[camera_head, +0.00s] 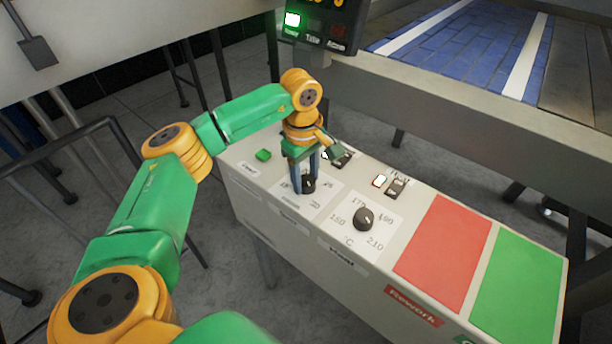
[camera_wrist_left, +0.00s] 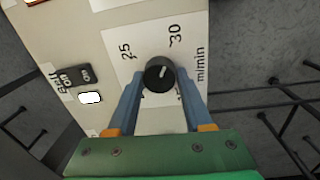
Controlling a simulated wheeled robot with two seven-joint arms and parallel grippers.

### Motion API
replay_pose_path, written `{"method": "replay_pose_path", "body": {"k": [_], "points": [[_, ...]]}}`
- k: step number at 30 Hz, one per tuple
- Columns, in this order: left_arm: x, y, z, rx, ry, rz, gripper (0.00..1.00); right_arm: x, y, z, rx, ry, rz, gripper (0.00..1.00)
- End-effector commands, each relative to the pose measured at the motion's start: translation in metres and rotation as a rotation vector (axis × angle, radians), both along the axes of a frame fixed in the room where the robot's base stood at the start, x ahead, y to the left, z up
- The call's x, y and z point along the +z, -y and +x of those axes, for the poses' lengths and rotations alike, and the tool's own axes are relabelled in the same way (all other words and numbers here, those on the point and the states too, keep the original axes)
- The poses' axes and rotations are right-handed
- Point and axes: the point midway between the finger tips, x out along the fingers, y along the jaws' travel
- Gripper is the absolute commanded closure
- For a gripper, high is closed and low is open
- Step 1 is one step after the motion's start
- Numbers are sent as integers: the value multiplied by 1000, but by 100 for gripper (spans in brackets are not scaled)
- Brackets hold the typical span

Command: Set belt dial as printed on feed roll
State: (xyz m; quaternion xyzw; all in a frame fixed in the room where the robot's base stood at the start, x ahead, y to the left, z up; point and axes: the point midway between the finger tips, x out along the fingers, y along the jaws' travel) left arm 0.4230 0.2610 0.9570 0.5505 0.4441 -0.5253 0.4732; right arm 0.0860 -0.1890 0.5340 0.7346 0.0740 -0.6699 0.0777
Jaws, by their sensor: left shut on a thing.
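The belt dial (camera_head: 308,187) is a black round knob on a white card on the control box. In the left wrist view the belt dial (camera_wrist_left: 158,75) has a pale mark pointing up the picture, between the printed 25 and 30, beside "m/min". The rest of its scale is hidden by my gripper. My left gripper (camera_head: 306,181) reaches down from above and is shut on the belt dial, one blue-grey finger on each side. I cannot make out a feed roll or its print. My right gripper is not in view.
A second black dial (camera_head: 364,219), marked 150 to 210 °C, sits to the right. Rocker switches (camera_head: 396,188), a green button (camera_head: 263,155), a red pad (camera_head: 443,252) and a green pad (camera_head: 517,290) share the box. A blue conveyor (camera_head: 455,48) runs behind.

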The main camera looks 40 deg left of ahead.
Motion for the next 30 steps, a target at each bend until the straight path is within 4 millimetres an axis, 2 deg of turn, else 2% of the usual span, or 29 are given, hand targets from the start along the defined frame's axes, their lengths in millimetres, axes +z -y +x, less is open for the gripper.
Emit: {"method": "replay_pose_path", "body": {"k": [3, 4, 6, 7, 17, 24, 27, 30], "points": [[2, -1, 2, 1, 9, 0, 100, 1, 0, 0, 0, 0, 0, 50], [2, -1, 2, 1, 9, 0, 44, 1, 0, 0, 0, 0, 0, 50], [2, -1, 2, 1, 7, 1, 25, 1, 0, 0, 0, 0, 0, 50], [2, 0, 1, 1, 7, 1, 19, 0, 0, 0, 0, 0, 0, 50], [6, 0, 1, 1, 6, 0, 19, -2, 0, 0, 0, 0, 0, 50], [55, -1, -1, 1, 8, 0, 19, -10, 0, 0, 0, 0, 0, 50], [67, -1, -2, 2, 5, 0, 19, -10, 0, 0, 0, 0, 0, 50], [72, -1, -3, 1, 4, 0, 19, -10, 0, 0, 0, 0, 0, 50]]}}
